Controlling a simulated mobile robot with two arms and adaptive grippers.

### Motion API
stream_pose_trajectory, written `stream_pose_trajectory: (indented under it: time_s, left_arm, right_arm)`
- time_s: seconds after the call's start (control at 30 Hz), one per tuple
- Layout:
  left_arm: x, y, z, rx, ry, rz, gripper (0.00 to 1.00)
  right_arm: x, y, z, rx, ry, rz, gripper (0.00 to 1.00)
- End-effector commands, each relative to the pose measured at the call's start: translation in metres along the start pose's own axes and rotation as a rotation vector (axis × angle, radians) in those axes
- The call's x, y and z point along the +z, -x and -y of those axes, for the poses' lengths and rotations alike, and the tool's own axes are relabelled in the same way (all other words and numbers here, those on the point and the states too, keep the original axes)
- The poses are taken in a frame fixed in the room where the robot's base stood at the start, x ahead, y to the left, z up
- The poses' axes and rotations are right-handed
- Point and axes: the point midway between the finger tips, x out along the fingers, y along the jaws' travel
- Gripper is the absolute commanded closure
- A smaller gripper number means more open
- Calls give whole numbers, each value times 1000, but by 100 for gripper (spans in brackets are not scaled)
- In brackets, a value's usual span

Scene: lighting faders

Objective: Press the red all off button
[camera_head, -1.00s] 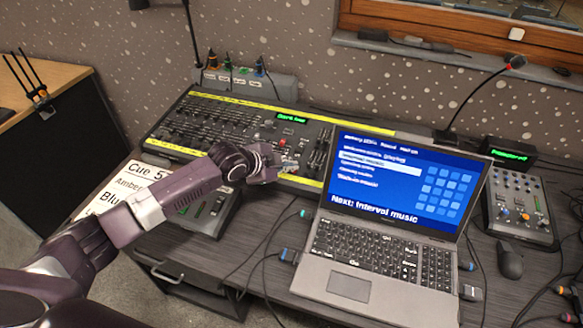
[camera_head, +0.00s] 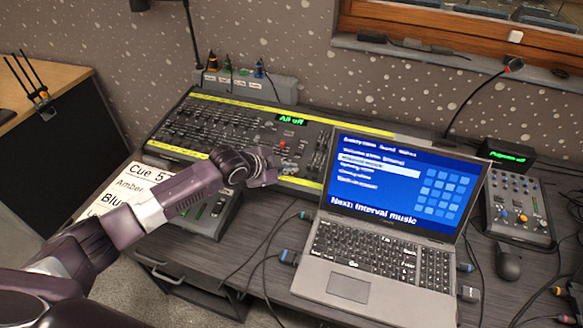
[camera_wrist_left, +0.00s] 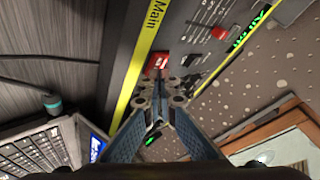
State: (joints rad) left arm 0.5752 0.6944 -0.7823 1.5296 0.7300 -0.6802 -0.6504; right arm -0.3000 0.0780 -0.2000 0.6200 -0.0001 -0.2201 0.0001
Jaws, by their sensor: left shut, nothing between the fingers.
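The lighting desk (camera_head: 180,128) lies at the back of the table, and its small green display (camera_head: 291,121) reads "All off". In the left wrist view, a red button with pale markings (camera_wrist_left: 155,63) sits beside the yellow strip marked "Main". My left gripper (camera_head: 283,172) is shut and empty over the desk's right part; in the left wrist view its fingertips (camera_wrist_left: 164,87) are just short of the button. I cannot tell whether they touch it. A smaller red control (camera_wrist_left: 219,33) sits farther off, near the display. My right gripper is not in view.
An open laptop (camera_head: 350,287) stands close to the right of my left gripper. A small mixer (camera_head: 518,205), a mouse (camera_head: 508,262) and a gooseneck microphone (camera_head: 513,66) are farther right. A cue sheet (camera_head: 128,178) lies on the left. Cables cross the table front.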

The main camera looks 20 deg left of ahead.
Motion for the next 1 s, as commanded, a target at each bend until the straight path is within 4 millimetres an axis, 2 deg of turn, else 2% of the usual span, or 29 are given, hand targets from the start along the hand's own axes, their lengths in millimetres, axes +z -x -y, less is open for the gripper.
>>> stream_pose_trajectory:
  time_s: [0.27, 0.8, 1.0]
  left_arm:
    - [-2, 2, 2, -1, 0, -1, 100]
    - [-29, 39, 29, -1, -1, -1, 100]
    - [-31, 42, 31, 0, 0, -1, 100]
  right_arm:
    - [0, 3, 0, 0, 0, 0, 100]
    - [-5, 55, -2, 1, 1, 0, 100]
    - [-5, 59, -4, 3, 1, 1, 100]
